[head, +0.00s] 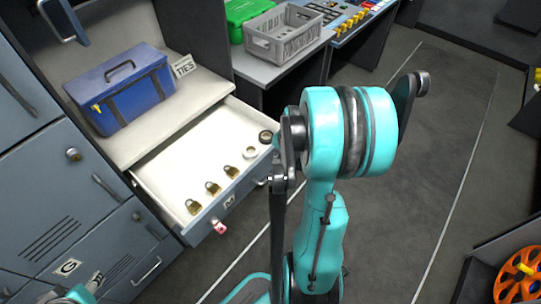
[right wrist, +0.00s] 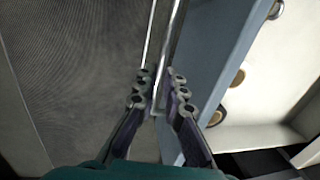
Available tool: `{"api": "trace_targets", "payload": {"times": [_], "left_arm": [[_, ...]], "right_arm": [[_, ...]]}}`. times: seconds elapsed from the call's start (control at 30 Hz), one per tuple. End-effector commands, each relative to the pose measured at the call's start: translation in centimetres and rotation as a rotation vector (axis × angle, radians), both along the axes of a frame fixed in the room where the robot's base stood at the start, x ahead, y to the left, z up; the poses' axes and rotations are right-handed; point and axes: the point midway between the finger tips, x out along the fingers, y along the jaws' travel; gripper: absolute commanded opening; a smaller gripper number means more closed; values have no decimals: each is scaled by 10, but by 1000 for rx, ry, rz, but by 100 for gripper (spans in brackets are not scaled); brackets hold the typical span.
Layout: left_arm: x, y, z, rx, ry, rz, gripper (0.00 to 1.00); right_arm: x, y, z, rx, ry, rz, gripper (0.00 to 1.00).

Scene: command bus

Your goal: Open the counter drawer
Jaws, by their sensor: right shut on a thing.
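The counter drawer (head: 205,160) is pulled out, showing its white inside. Its blue-grey front (head: 230,198) bears a small label. My right gripper (head: 279,182) is at the right part of this front, partly hidden by my own arm. In the right wrist view, my right gripper (right wrist: 160,88) has its fingers on either side of the metal drawer handle (right wrist: 170,45) and is shut on it; the blue drawer front (right wrist: 207,70) is just to the right. My left gripper (head: 92,284) shows only in part at the bottom left edge; its jaws are unclear.
Several brass padlocks (head: 212,188) and a dark roll (head: 266,136) lie in the drawer. A blue bag (head: 120,92) stands on the counter behind it, near a TIES label (head: 183,66). A grey crate (head: 285,35) is on the desk beyond. Floor (head: 440,120) at right is clear.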

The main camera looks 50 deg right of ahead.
Motion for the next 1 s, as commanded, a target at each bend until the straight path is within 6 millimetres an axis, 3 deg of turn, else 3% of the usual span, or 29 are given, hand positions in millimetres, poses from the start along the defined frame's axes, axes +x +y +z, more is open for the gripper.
{"api": "trace_targets", "payload": {"times": [0.53,0.6,0.63,1.0], "left_arm": [[0,0,0,0,0,0,45],[0,0,0,0,0,0,45],[0,0,0,0,0,0,45],[0,0,0,0,0,0,45]], "right_arm": [[-10,-1,0,0,0,0,0],[-10,-1,0,0,0,0,25],[-10,-1,0,0,0,0,31],[-10,-1,3,0,0,0,31]]}}
